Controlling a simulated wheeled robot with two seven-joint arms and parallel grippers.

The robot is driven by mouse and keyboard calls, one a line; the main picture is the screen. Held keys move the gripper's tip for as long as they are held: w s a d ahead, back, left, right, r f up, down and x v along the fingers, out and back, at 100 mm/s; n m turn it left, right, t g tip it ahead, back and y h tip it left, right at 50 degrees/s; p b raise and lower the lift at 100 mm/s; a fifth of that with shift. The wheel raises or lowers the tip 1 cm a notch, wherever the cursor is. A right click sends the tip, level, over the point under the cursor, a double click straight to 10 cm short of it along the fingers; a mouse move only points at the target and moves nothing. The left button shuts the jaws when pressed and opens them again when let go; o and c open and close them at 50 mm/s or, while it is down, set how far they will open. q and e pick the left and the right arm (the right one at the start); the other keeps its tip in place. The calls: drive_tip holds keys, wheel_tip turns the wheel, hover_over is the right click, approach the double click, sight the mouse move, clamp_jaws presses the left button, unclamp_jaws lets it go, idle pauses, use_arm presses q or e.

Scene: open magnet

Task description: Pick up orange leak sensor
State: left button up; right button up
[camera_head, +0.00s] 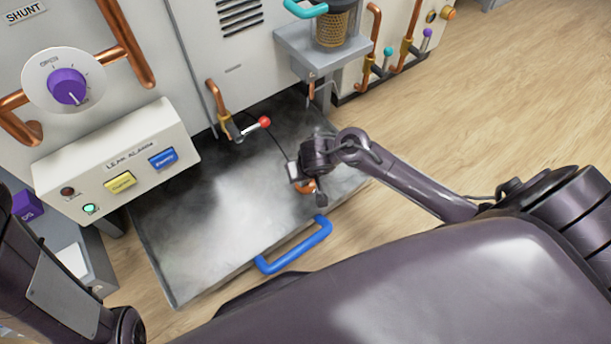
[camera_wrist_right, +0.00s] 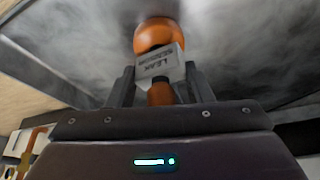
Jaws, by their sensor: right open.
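The orange leak sensor (camera_wrist_right: 160,35) has a rounded orange top, a grey label block reading "LEAK SENSOR" and an orange lower part. It is on or close over the grey tray, and whether it touches the tray cannot be told. In the head view only a small orange part of the sensor (camera_head: 305,188) shows, the rest hidden by my right gripper (camera_head: 308,186). In the right wrist view my right gripper (camera_wrist_right: 158,85) is open, its two dark fingers on either side of the sensor's lower part. My left arm shows at the lower left; its gripper is out of view.
The grey tray (camera_head: 190,235) has a blue handle (camera_head: 295,245) at its front. A red-tipped valve lever (camera_head: 250,127) stands out over its back. The leak alarm box (camera_head: 118,165) is at the left. Copper pipes and a filter stand (camera_head: 310,55) are behind. Wooden floor is clear at right.

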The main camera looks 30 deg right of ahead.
clamp_jaws()
idle(0.3)
drive_tip(key=shift+r, duration=0.1)
